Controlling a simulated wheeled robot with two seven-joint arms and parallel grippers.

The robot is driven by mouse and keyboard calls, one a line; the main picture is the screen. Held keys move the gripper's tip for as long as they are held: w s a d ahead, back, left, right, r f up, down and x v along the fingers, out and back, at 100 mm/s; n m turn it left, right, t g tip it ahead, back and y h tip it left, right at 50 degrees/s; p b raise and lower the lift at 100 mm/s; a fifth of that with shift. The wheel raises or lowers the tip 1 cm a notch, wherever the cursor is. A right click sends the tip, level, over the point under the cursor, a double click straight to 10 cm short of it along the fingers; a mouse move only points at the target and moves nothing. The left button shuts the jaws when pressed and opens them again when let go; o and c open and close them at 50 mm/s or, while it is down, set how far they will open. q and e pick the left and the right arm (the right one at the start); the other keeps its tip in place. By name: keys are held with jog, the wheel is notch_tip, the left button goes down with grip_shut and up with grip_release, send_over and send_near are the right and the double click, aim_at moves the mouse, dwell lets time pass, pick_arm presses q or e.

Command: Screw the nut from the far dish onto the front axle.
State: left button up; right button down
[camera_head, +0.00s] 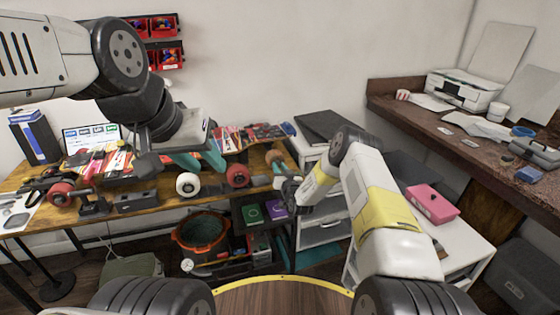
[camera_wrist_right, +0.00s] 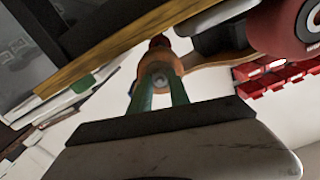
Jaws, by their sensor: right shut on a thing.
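My right gripper (camera_wrist_right: 160,88) has its two green fingers closed around a small grey round piece, probably the nut (camera_wrist_right: 160,78). This sits in front of an orange-brown part (camera_wrist_right: 152,62), which looks like the axle end of the board's truck. Whether the piece is threaded on cannot be told. In the head view, the right gripper (camera_head: 279,172) is at the table's right end, just below an orange-brown round part (camera_head: 275,156). My left gripper (camera_head: 201,160) hangs above the board's wheels, teal fingers apart and empty. I cannot make out the far dish.
A white wheel (camera_head: 187,184) and red wheels (camera_head: 237,176) (camera_head: 62,194) line the wooden table's front. Tools and packets (camera_head: 250,135) lie behind. An orange bucket (camera_head: 202,232) stands below. A white drawer unit (camera_head: 325,232) stands close to the right gripper.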

jog(key=m, duration=0.4)
jog(key=shift+d+m, duration=0.1)
jog(key=shift+m, duration=0.3)
jog(key=c, duration=1.6)
grip_release()
jog(key=shift+m, duration=0.3)
jog(key=o, duration=0.5)
jog(key=shift+c, duration=1.4)
jog(key=v, duration=0.7)
jog(key=shift+s, duration=0.2)
